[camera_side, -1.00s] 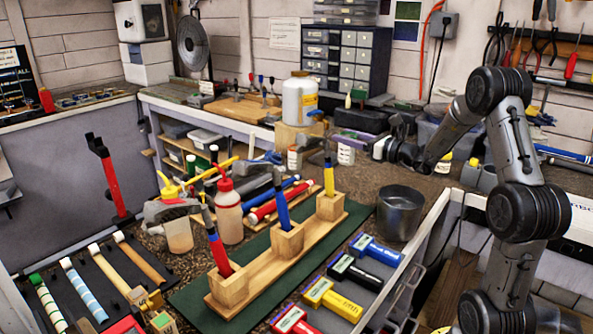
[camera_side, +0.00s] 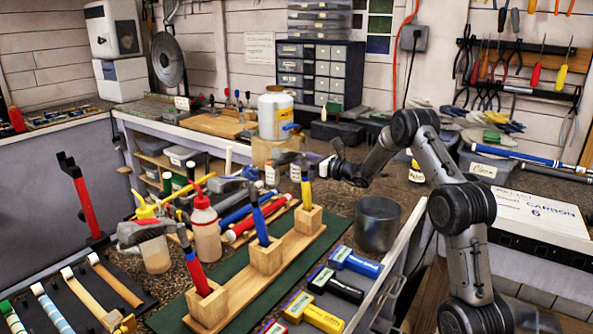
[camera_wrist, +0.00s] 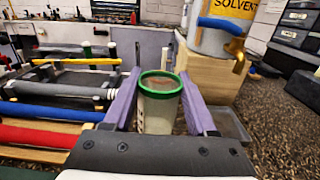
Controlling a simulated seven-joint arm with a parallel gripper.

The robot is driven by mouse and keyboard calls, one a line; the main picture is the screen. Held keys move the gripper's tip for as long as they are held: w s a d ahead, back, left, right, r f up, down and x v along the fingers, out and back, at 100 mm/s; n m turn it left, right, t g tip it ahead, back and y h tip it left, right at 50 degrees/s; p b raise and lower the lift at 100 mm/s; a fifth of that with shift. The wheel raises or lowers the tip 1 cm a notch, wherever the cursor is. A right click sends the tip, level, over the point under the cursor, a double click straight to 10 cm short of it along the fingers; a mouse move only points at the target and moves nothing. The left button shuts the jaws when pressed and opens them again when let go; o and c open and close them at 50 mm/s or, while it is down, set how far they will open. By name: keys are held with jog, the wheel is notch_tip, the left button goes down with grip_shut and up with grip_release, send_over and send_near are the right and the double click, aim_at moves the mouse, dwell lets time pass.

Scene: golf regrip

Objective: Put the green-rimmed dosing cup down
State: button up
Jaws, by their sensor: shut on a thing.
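The green-rimmed dosing cup (camera_wrist: 159,105) is upright between my gripper's two purple fingers in the wrist view. It is pale and translucent under its green rim. My gripper (camera_wrist: 157,78) is shut on its sides, and its dark palm hides the cup's lower part. In the side view my gripper (camera_side: 298,160) reaches left from the wrist, in front of the solvent tank's wooden block. The cup is too small there to make out surely. I cannot tell whether its base touches the bench.
The white solvent tank (camera_wrist: 215,30) with a brass tap (camera_wrist: 236,50) stands on a wooden block (camera_wrist: 205,75) just right of my fingers. A grey tray (camera_wrist: 228,125) lies beside it. Blue (camera_wrist: 50,109) and red (camera_wrist: 40,136) grips lie at left. A metal bucket (camera_side: 377,224) stands nearer the camera.

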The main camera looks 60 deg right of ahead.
aim_at(297, 170)
jog(key=shift+w+d+f, duration=0.25)
jog(key=shift+w+f, duration=0.2)
jog(key=shift+f, duration=1.8)
jog(key=shift+f, duration=0.1)
jog(key=o, duration=1.3)
jog(key=shift+o, duration=0.2)
